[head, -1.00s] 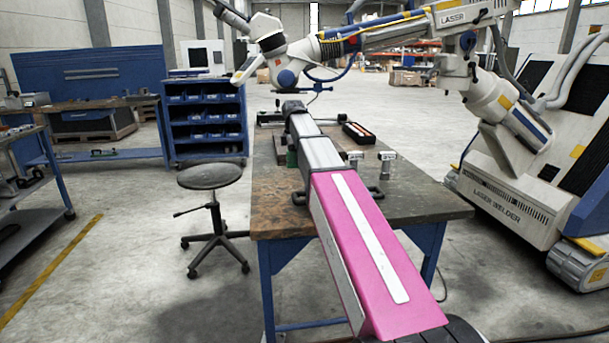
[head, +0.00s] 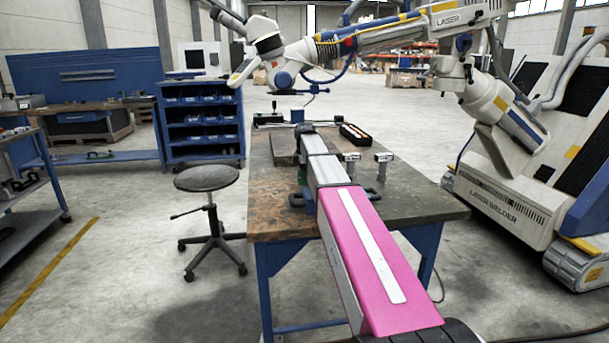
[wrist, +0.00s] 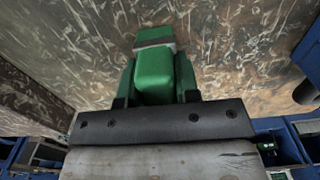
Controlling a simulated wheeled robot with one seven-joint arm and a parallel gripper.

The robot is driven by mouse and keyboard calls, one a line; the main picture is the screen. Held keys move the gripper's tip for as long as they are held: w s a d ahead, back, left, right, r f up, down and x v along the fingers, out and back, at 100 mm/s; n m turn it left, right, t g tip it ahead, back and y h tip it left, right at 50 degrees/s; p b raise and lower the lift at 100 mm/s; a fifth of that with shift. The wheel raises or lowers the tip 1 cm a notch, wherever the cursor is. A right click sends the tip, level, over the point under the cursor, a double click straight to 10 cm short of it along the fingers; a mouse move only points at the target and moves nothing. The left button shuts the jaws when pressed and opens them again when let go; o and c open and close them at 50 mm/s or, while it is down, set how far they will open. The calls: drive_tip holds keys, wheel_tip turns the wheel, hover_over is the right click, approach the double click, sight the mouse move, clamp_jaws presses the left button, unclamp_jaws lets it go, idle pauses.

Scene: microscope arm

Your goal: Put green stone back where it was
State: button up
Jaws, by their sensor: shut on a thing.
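The green stone (wrist: 155,72) shows in the wrist view as a green block with a grey band near its far end. It sticks out beyond the dark bar of my gripper (wrist: 154,98), with narrower green parts along both its sides. My gripper is shut on it, over the scratched brown surface of the table; I cannot tell how high above it.
Two small metal pieces (head: 383,162) stand right of my arm. A dark case (head: 355,134) lies behind them. A dark slab (head: 284,149) lies left of the arm. A stool (head: 207,180) stands left of the bench. A laser welder (head: 510,190) stands to the right.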

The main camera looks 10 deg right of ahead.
drive_tip(key=o, duration=0.9)
drive_tip(key=shift+f, duration=0.1)
wheel_tip(320, 180, up, 11)
drive_tip(key=shift+r, duration=0.65)
